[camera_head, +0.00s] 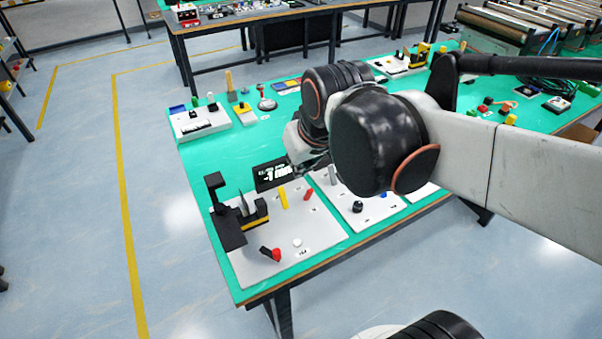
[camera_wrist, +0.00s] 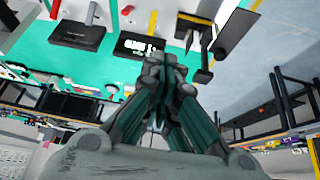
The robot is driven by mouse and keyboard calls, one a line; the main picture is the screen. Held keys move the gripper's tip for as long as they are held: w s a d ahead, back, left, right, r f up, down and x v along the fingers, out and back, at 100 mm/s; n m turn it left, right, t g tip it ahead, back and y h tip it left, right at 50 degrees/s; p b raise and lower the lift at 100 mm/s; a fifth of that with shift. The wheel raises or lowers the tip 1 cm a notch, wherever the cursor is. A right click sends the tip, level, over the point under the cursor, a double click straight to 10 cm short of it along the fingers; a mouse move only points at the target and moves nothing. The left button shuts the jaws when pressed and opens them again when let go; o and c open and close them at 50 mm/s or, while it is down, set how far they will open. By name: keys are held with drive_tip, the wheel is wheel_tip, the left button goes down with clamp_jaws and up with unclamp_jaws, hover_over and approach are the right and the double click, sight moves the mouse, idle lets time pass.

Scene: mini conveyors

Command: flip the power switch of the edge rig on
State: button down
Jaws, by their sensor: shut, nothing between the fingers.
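A light grey rig panel (camera_head: 318,222) lies at the near left corner of the green table; I take it for the edge rig, though its label is too small to read. It carries a black bracket (camera_head: 228,230), a yellow bar (camera_head: 283,198), a red bar (camera_head: 308,194), a white button (camera_head: 297,242) and a black lever with a red end (camera_head: 276,255). I cannot tell for certain which is the power switch. My gripper (camera_head: 305,158) is shut and empty above the panel's far side, partly hidden by my arm. Its closed fingers fill the middle of the wrist view (camera_wrist: 162,75).
A black display (camera_head: 271,174) stands behind the panel; it also shows in the wrist view (camera_wrist: 138,46). A second panel (camera_head: 353,207) lies to the right, partly under my arm. More panels and small parts stand farther back. Clear floor lies left of the table.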

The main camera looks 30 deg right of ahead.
sight(308, 194)
drive_tip(key=w+d+f+g, duration=0.2)
drive_tip(key=w+d+f, duration=0.4)
drive_tip(key=w, duration=0.4)
drive_tip(key=w+d+f+g, duration=0.2)
drive_tip(key=w+d+f, duration=0.2)
drive_tip(key=w+f, duration=0.5)
drive_tip(key=f+b, duration=0.1)
drive_tip(key=f, duration=0.2)
drive_tip(key=f+b, duration=0.1)
drive_tip(key=f, duration=0.2)
drive_tip(key=s+f+b, duration=0.1)
drive_tip(key=f, duration=0.2)
drive_tip(key=shift+d+f+b, duration=0.25)
drive_tip(key=shift+f+b, duration=0.1)
drive_tip(key=shift+s+f, duration=0.15)
drive_tip(key=shift+s, duration=0.3)
drive_tip(key=shift+s+f+b, duration=0.25)
drive_tip(key=shift+s+b, duration=0.1)
drive_tip(key=shift+s, duration=0.75)
drive_tip(key=shift+w+f, duration=0.1)
drive_tip(key=shift+w, duration=0.1)
